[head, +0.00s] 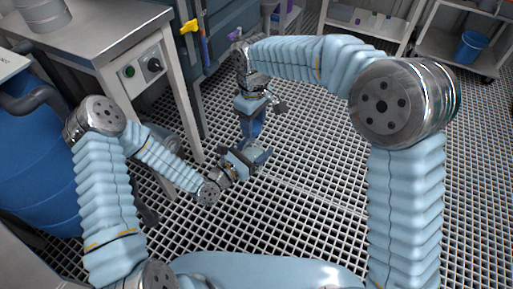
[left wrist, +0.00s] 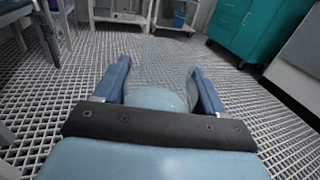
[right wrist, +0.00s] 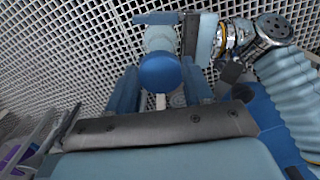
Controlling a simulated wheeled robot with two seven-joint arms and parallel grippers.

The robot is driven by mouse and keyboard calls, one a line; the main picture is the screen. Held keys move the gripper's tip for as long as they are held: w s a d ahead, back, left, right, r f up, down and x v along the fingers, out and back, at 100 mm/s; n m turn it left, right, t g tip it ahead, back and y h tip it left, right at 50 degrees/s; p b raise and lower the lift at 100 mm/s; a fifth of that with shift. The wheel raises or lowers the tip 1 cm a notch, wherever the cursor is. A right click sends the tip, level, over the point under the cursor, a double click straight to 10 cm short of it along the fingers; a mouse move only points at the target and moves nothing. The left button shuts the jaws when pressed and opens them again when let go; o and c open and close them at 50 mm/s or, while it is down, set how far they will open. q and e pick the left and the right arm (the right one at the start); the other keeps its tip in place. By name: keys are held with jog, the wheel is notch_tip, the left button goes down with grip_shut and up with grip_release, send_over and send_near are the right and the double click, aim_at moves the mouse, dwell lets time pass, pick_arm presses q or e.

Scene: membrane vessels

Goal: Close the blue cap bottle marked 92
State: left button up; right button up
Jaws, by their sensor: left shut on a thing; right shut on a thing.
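My left gripper (head: 255,156) is shut on a clear bottle (left wrist: 155,75), held in the air low in front of me; its glass shows between the blue fingers in the left wrist view. My right gripper (head: 254,126) points down from above it. In the right wrist view its fingers are shut on a round blue cap (right wrist: 160,72). The pale bottle (right wrist: 160,38) shows just beyond the cap, between the left gripper's fingers. I cannot tell whether the cap touches or sits on the bottle's neck. No marking 92 is readable.
A grey table (head: 110,35) with a control box stands at the left, beside a large blue drum (head: 35,170). Shelving carts (head: 365,22) and a blue bucket (head: 470,47) are at the back. The grated floor (head: 320,160) around the grippers is clear.

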aim_at(254, 143)
jog(key=shift+f, duration=1.9)
jog(key=shift+f, duration=0.85)
jog(key=shift+f, duration=0.5)
